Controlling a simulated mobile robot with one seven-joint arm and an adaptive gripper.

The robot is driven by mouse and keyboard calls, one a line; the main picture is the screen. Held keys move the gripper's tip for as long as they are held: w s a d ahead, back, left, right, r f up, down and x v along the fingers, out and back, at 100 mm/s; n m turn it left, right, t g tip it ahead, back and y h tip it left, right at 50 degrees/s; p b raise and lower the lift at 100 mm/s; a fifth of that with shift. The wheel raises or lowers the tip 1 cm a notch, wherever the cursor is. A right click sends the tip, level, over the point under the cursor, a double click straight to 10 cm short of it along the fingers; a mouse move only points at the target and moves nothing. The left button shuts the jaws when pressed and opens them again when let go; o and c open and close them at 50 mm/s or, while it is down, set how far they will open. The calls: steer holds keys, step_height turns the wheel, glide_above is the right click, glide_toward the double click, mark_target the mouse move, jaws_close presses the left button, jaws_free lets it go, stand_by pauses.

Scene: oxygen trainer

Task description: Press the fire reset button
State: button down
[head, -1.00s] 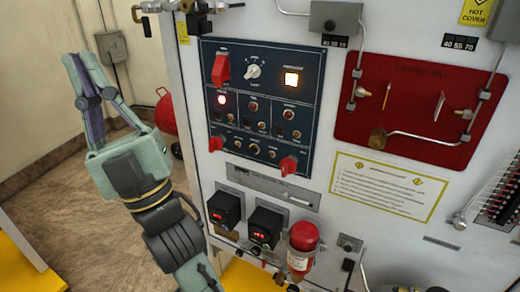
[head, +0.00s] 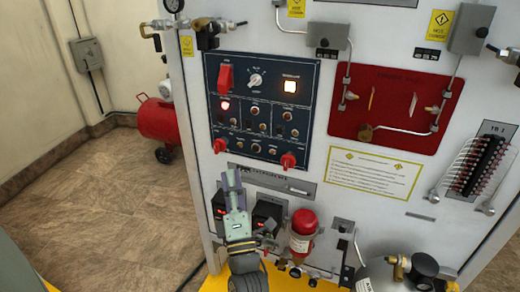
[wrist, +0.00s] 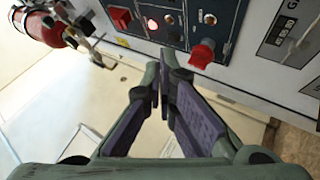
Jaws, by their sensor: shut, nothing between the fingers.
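The dark blue control panel (head: 262,68) is on the front of the white cabinet. My gripper (head: 232,178) is shut and empty, pointing up just below the panel in the head view. In the wrist view its fingertips (wrist: 160,75) are together, apart from the panel (wrist: 180,20), with a red knob (wrist: 203,53) close by.
Two small black display boxes (head: 266,217) are partly behind my gripper. A red bottle (head: 303,230) stands to their right. A red plate with pipes (head: 385,100) and a terminal block (head: 485,165) are farther right. Open floor (head: 110,210) lies left of the cabinet.

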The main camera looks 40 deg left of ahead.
mark_target(256, 149)
steer(key=shift+w, duration=0.1)
steer(key=shift+w+a+b, duration=0.35)
steer(key=shift+w+b, duration=0.8)
steer(key=shift+w, duration=0.25)
steer(key=shift+w+a+b, duration=0.35)
steer(key=shift+w+b, duration=0.85)
steer(key=shift+w, duration=0.2)
steer(key=shift+w+a+b, duration=0.35)
steer(key=shift+w+b, duration=0.8)
steer(key=shift+w, duration=0.25)
steer(key=shift+w+b, duration=0.1)
steer(key=shift+b, duration=0.25)
steer(key=shift+w+a+b, duration=0.1)
steer(key=shift+w+b, duration=0.2)
steer(key=shift+b, duration=0.05)
